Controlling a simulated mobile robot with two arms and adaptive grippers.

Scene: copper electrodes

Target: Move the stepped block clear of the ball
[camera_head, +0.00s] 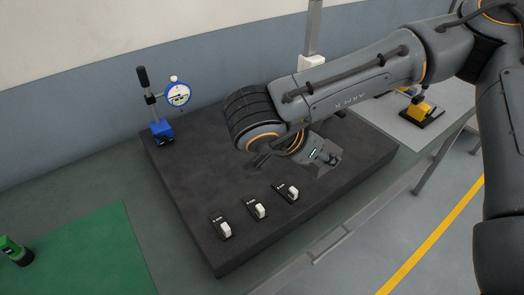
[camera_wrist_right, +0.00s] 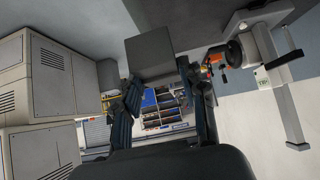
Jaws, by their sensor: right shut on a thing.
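My right gripper (camera_head: 312,152) reaches in from the right, low over the dark plate (camera_head: 190,190). In the right wrist view the gripper (camera_wrist_right: 160,76) is shut on a plain grey block (camera_wrist_right: 164,52) at its fingertips. This looks like the stepped block; its steps are hard to make out. In the head view the block (camera_head: 329,161) shows as a small grey piece beside the gripper. I cannot tell whether it touches the plate. I do not make out the ball in either view; my wrist may hide it. My left gripper is not in view.
Several small items stand around: a dial gauge (camera_head: 178,94) on a blue base at the plate's back left, and three white-and-black pieces along its front, one of them here (camera_head: 257,209). A yellow device (camera_head: 422,110) sits on the right table. A green mat (camera_head: 90,255) lies at left.

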